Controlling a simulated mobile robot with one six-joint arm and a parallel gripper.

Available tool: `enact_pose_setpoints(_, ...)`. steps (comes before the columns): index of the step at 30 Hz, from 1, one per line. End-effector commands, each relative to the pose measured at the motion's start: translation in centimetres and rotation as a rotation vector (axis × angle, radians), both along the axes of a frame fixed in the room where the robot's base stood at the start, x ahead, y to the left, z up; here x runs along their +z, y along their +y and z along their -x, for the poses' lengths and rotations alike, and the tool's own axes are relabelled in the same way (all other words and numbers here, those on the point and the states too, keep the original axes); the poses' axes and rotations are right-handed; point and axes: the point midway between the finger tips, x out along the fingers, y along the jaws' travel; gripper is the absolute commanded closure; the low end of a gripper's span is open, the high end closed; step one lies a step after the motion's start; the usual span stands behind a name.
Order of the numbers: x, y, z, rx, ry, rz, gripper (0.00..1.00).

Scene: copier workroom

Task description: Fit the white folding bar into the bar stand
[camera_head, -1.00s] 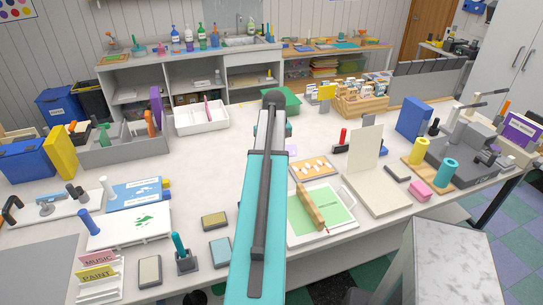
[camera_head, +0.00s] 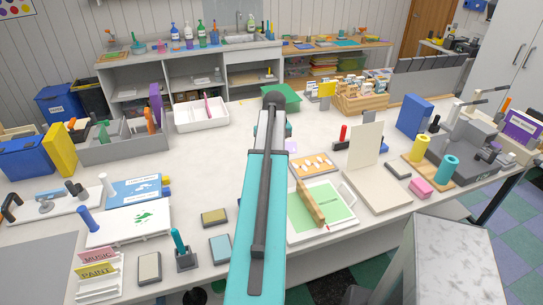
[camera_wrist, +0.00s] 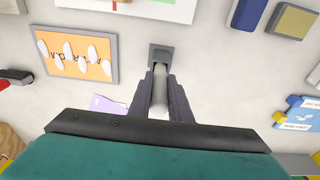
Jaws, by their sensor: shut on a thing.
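In the wrist view my gripper (camera_wrist: 160,80) is shut on the white folding bar (camera_wrist: 159,98), which shows as a pale grey-white rod between the two dark fingers. The bar's far end is at the bar stand (camera_wrist: 152,49), a small dark grey square block on the table with a dark opening. The end overlaps the near side of that opening in the picture. I cannot tell whether it is inside or just above it. In the head view my arm hides the gripper, the bar and the stand.
An orange tray with white shapes (camera_wrist: 42,58) lies left of the stand, with a lilac note (camera_wrist: 103,103) nearer. The table around the stand is clear. A green-sheeted board (camera_head: 340,204) lies right of my arm.

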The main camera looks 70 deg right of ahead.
Motion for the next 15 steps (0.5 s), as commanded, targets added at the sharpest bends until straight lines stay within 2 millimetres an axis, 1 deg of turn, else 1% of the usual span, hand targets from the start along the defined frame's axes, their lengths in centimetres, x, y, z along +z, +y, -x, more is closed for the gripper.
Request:
enact_pose_setpoints(8,-0.49,0.00,0.00,0.000,0.000,0.000,1.00)
enact_pose_setpoints(9,-0.49,0.00,0.00,0.000,0.000,0.000,0.81)
enact_pose_setpoints(11,-0.46,0.00,0.00,0.000,0.000,0.000,0.71)
enact_pose_setpoints(12,-0.46,0.00,0.00,0.000,0.000,0.000,0.64)
enact_pose_setpoints(13,-0.46,0.00,0.00,0.000,0.000,0.000,0.61)
enact_pose_setpoints(15,-0.46,0.00,0.00,0.000,0.000,0.000,0.61)
